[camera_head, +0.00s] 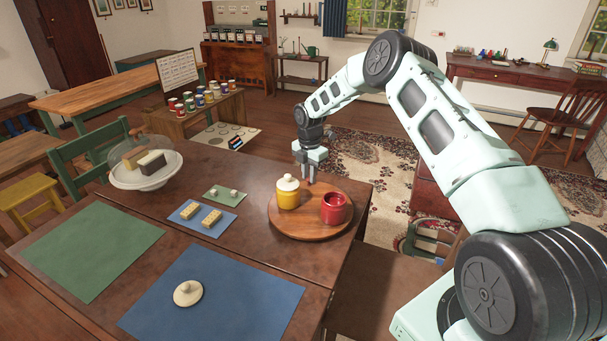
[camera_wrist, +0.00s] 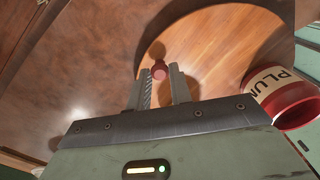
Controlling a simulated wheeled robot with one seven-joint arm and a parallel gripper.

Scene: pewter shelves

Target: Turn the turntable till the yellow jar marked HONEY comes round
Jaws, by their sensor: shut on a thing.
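The round wooden turntable (camera_head: 300,226) lies on the right end of the dark table, its light wood also showing in the wrist view (camera_wrist: 215,65). A yellow jar (camera_head: 288,196) with a cream lid stands on its far left part; no lettering on it can be read. A red jar without a lid (camera_head: 334,210) stands on its right part; in the wrist view this jar (camera_wrist: 288,97) has a label reading "PLU", the rest cut off. My gripper (camera_head: 309,176) is at the turntable's far rim.
A cream lid (camera_head: 188,292) lies on a blue mat (camera_head: 235,310). Tins stand on a bench (camera_head: 205,120) behind.

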